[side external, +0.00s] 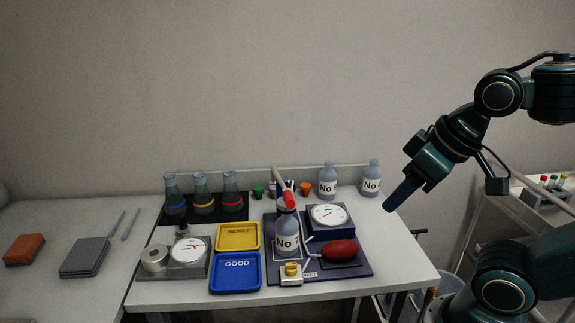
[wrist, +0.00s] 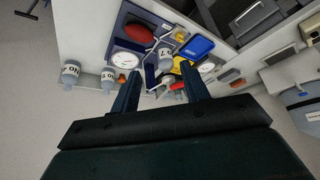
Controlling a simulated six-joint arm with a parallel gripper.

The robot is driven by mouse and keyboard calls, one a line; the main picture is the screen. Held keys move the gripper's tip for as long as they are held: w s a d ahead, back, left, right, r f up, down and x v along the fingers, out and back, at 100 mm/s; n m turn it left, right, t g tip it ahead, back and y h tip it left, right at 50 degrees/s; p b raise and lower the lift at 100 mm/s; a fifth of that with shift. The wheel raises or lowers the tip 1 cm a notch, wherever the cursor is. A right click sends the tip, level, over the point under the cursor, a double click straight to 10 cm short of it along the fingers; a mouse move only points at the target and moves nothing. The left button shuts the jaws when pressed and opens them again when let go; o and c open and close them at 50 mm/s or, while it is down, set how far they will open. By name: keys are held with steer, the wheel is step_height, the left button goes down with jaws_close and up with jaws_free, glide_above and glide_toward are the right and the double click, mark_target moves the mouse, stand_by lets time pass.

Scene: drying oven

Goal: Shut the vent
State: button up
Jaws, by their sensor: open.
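The vent (side external: 291,270) is a small brass-yellow fitting on a pale block at the front of the dark blue board (side external: 360,268), with a VENT label beside it. It also shows as a small yellow spot in the wrist view (wrist: 180,36). Whether it is open or shut is too small to tell. A grey bottle (side external: 288,240) stands just behind it, and a red bulb (side external: 340,250) lies to its right. My gripper (side external: 388,208) is open and empty, in the air to the right of and above the board, well apart from the vent.
A round gauge (side external: 329,215) sits at the back of the board, with a red-ended part (side external: 288,196) standing near the bottle. Blue (side external: 236,286) and yellow (side external: 238,237) trays lie left. Flasks (side external: 203,200) and bottles (side external: 328,183) line the back. The air around my gripper is clear.

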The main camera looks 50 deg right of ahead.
steer(key=w+m, duration=0.1)
steer(key=m+g+h, duration=0.4)
steer(key=m+g, duration=0.1)
steer(key=m, duration=1.1)
glide_above(289, 266)
steer(key=a, duration=0.5)
step_height(289, 266, down, 10)
steer(key=r, duration=0.1)
steer(key=shift+a+f+m+g+h, duration=0.3)
steer(key=shift+a+f+m, duration=0.1)
steer(key=shift+f, duration=0.3)
steer(key=shift+d+f, duration=0.15)
steer(key=x, duration=1.3)
steer(key=shift+f, duration=0.25)
steer(key=c, duration=1)
